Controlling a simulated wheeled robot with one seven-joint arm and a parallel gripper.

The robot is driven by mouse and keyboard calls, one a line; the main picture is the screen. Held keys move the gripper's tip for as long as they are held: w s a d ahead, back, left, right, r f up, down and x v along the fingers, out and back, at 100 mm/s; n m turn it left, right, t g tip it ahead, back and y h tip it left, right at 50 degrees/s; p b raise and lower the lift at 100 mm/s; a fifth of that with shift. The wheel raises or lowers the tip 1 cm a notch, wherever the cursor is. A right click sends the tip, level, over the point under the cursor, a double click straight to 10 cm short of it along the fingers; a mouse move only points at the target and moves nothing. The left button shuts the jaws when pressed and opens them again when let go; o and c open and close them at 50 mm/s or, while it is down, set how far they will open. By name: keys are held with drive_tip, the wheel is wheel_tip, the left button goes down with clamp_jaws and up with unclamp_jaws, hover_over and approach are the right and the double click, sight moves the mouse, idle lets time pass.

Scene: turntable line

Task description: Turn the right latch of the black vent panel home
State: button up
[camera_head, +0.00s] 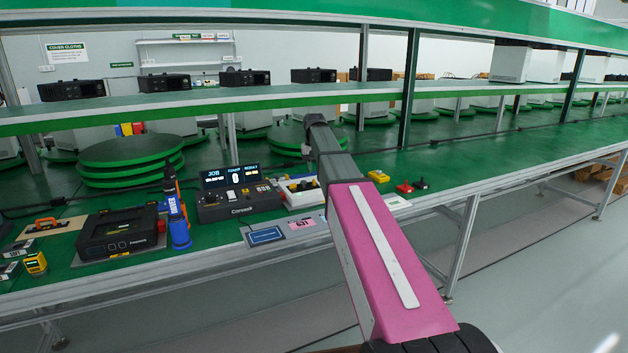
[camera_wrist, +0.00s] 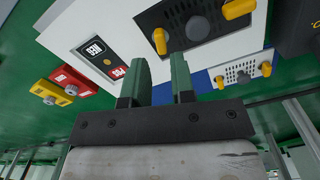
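In the wrist view a black vent panel (camera_wrist: 184,14) has a slotted middle, a round grey knob and a yellow latch at each end. Labels beside it read upside down, so its right latch (camera_wrist: 160,40) appears on the picture's left. That latch points roughly up-down in the picture; the other latch (camera_wrist: 237,8) lies slanted, nearer sideways. My gripper (camera_wrist: 159,62) is open, its green fingers apart and empty. The right latch shows in the gap just beyond the fingertips; I cannot tell contact. In the head view my arm hides the gripper and part of the panel's white fixture (camera_head: 300,202).
A grey panel (camera_wrist: 243,74) with two yellow latches lies close by. Red (camera_wrist: 72,80) and yellow (camera_wrist: 50,92) blocks stand at the wrist view's left. In the head view a control console (camera_head: 238,207) and a blue bottle-like tool (camera_head: 178,222) stand left of the fixture.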

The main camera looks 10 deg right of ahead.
sight(314, 181)
drive_tip(key=shift+f, duration=2.5)
clamp_jaws()
